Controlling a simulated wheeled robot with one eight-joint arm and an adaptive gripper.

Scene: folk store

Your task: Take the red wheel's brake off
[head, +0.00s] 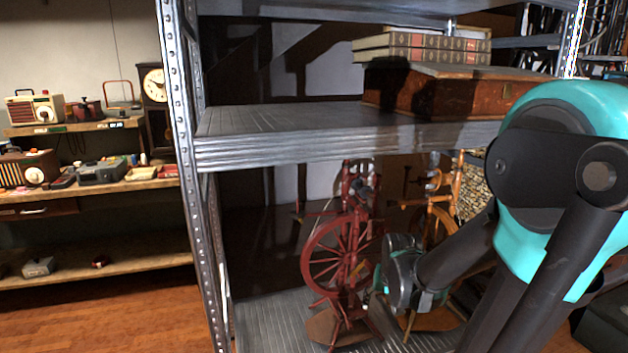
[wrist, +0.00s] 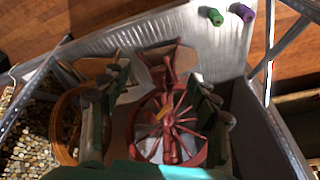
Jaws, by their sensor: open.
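A red spinning wheel (head: 337,255) stands on the lower shelf. It also shows in the wrist view (wrist: 170,132), seen from above. A small orange-yellow piece (wrist: 163,113) lies against its spokes; I cannot tell whether it is the brake. It shows as a small yellow spot (head: 359,267) in the head view. My gripper (head: 384,278) is close to the right side of the red wheel. In the wrist view, my open gripper (wrist: 160,88) has one finger on either side of the wheel in the picture. Contact cannot be told, and nothing is held.
An orange-brown spinning wheel (head: 437,215) stands right of the red one, partly behind my arm. The upper shelf (head: 290,118) is close above and carries a wooden box (head: 440,92) with books. A metal post (head: 178,120) bounds the left. Green (wrist: 215,16) and purple (wrist: 243,11) spools appear beyond.

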